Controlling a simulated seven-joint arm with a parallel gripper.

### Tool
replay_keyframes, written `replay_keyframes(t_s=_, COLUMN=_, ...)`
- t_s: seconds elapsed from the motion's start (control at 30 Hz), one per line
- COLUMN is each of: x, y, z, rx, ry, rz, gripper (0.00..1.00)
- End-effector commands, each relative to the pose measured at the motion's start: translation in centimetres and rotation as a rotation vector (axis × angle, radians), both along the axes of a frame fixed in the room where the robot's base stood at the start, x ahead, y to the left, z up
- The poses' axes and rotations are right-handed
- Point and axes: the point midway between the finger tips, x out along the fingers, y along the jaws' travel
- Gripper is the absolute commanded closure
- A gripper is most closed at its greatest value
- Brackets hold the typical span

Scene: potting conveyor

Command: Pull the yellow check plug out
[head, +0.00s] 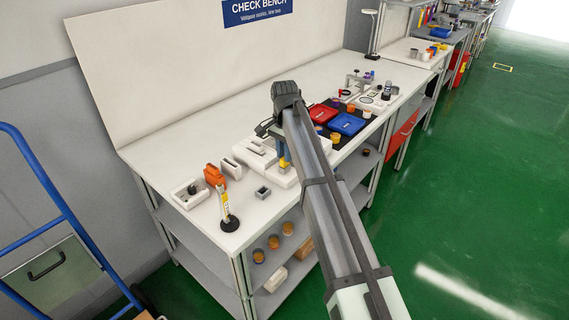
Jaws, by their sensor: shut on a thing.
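My gripper (281,157) is over the white fixture block on the check bench, pointing down. Its jaws are shut on the yellow check plug (284,163), of which only a small yellow part shows at the fingertips. The plug is at the white fixture (254,153); I cannot tell whether it is still seated or clear of it. My arm hides the fixture's right side.
On the bench (180,138) to the left are an orange device (214,175), a white tray (178,197), a yellow-labelled stand (225,203) and a small grey box (263,193). A red tray (321,113) and a blue tray (347,124) lie behind my arm. The bench's back left is clear.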

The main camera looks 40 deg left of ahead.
Motion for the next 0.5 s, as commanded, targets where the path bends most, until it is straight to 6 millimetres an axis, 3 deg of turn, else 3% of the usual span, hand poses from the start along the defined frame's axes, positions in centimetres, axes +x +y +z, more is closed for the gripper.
replay_keyframes(t_s=0.5, x=0.0, y=0.0, z=1.1, rx=0.000, ry=0.000, rz=0.000, gripper=1.00)
